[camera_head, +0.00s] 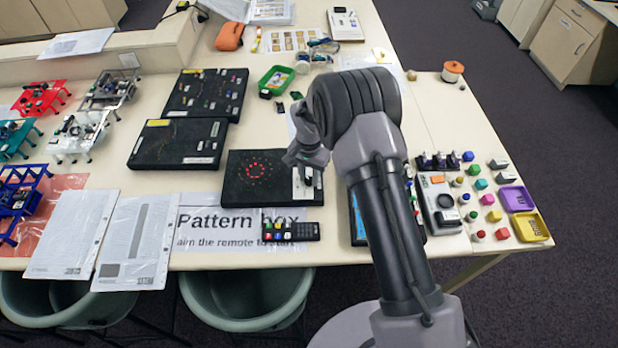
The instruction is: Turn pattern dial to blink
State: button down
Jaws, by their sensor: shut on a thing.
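The pattern box (236,190) is a flat black box on the table, with a ring of lit red dots on its top and a pale panel (303,193) on its right side. My gripper (305,174) points down over this pale panel, shut on what appears to be the pattern dial. The fingers and wrist hide the dial, so I cannot tell its setting. A paper sign reading "Pattern box" (215,222) lies in front of the box. A small black remote (291,231) with coloured buttons lies on the sign.
Two more black boxes (178,143) (206,94) stand behind to the left. A grey device (439,205) and small coloured blocks stand right of my arm, beside purple (517,198) and yellow (530,226) trays. Small coloured robots and papers fill the left. A green tray (277,80) stands behind.

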aim_at(309, 179)
jog(key=n+b, duration=0.1)
jog(key=n, duration=0.4)
jog(key=shift+n+b, duration=0.3)
dwell(0.4)
jog(key=c, duration=1.1)
grip_release()
notch_tip(309, 179, up, 18)
jog(key=shift+f+p, duration=0.25)
jog(key=shift+p, duration=0.8)
